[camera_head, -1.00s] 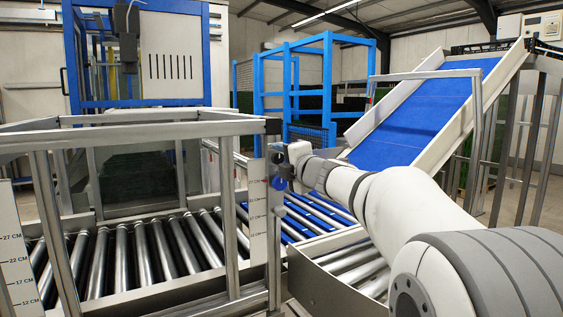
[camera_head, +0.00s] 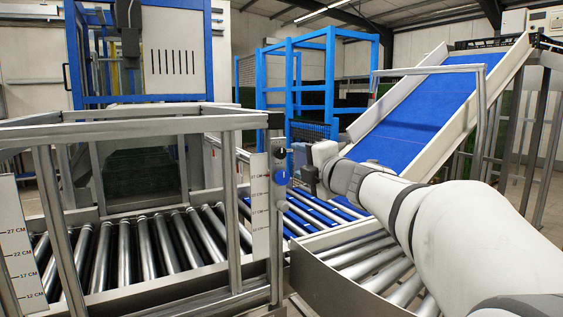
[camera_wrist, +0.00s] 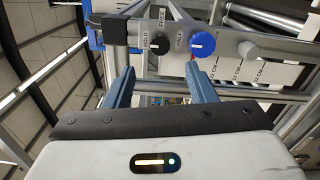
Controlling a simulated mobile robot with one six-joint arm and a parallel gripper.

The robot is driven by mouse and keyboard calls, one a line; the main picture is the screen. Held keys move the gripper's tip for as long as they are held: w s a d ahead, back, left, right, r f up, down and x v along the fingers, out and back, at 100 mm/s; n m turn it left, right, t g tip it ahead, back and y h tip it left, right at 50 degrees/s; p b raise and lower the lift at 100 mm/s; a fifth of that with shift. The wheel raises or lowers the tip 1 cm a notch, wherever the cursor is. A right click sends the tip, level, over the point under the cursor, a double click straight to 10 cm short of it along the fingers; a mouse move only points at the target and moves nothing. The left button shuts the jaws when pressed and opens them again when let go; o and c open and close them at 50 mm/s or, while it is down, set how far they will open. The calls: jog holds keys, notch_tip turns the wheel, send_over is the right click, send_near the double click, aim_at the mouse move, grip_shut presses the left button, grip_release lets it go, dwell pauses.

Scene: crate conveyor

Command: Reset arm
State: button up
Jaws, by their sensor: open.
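My gripper (camera_wrist: 161,84) is open and empty in the wrist view, its two blue-grey fingers apart. Beyond the fingertips is a metal post with a black knob (camera_wrist: 160,46) and a blue knob (camera_wrist: 202,45). Nothing is between the fingers that I can tell as held. In the head view my arm reaches in from the right, and its end (camera_head: 311,168) is just right of the post. There the blue knob (camera_head: 281,176) sits below the dark knob (camera_head: 281,153). My gripper looks apart from both knobs.
A metal frame (camera_head: 130,128) stands over a roller conveyor (camera_head: 150,245) on the left. A curved roller section (camera_head: 370,260) lies below my arm. A blue inclined belt (camera_head: 430,115) rises at the right. A blue cage (camera_head: 330,80) stands behind.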

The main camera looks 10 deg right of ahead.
jog(key=s+d+f+m+g+h+p, duration=0.25)
jog(key=s+f+m+h, duration=0.2)
jog(key=f+m, duration=0.35)
jog(key=s+d+f+m+g+h+p, duration=0.2)
jog(key=s+f+m+g+h, duration=0.3)
jog(key=m, duration=0.4)
jog(key=s+a+f+m+g+y+p, duration=0.1)
jog(key=s+a+f+m+g+y, duration=0.1)
jog(key=s+f, duration=0.4)
jog(key=s+a+f+m+g+y+p, duration=0.1)
jog(key=s+a+f+m+g, duration=0.3)
jog(key=s, duration=0.9)
notch_tip(320, 180, down, 3)
jog(key=shift+s+a+f+m+g+y, duration=0.1)
jog(key=shift+s+a+m+g+y, duration=0.25)
jog(key=shift+a+g+y, duration=0.25)
